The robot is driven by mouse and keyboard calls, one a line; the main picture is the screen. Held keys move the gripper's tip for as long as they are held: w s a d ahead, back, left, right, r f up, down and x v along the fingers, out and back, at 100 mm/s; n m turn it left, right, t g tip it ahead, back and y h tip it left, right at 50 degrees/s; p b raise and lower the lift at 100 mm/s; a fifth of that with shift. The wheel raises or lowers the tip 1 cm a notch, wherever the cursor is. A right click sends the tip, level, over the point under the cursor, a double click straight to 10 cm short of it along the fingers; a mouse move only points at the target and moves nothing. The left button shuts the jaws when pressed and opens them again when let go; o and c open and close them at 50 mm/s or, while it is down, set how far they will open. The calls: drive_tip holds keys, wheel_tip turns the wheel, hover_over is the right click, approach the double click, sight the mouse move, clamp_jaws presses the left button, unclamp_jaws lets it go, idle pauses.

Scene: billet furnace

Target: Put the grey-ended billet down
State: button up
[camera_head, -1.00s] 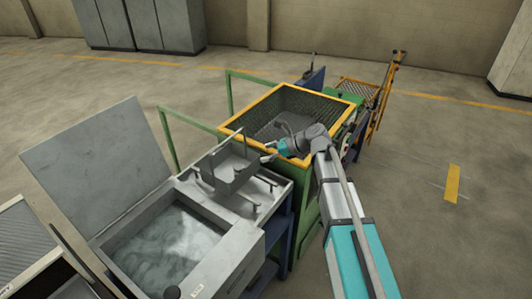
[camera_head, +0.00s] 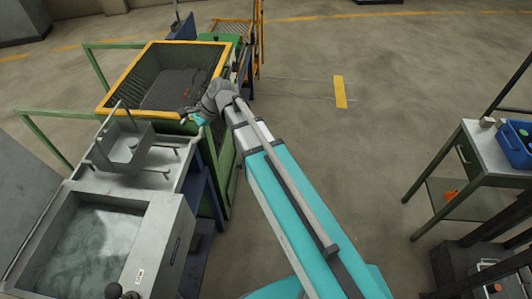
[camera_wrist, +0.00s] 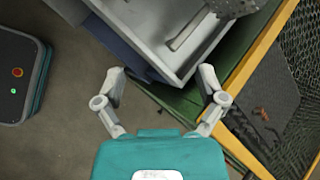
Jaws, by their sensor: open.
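My gripper (camera_head: 192,117) is at the near corner of the yellow-rimmed mesh bin (camera_head: 128,112), beside the grey bench. In the wrist view its two fingers (camera_wrist: 160,82) are spread wide with nothing between them. The grey bench edge (camera_wrist: 165,70) shows beyond the fingertips. I cannot make out a grey-ended billet in either view. Small reddish-brown bits (camera_wrist: 262,114) lie on the dark surface inside the bin, too small to identify.
A grey tank of cloudy liquid (camera_head: 160,225) stands at the near left, with a grey basket (camera_head: 122,150) behind it. A side table (camera_head: 480,160) at the right carries a blue bin (camera_head: 516,150). The floor between is open.

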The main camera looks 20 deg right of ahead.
drive_tip(key=s+d+f+n+h, duration=0.2)
drive_tip(key=s+d+n+h, duration=0.2)
drive_tip(key=d, duration=0.7)
drive_tip(key=s+d+f+n+h, duration=0.2)
drive_tip(key=s+d+n+h, duration=0.2)
drive_tip(key=s+d+n, duration=0.4)
drive_tip(key=d, duration=0.3)
drive_tip(key=shift+s+d+f, duration=0.2)
drive_tip(key=shift+d+f, duration=0.05)
drive_tip(key=shift+f, duration=0.15)
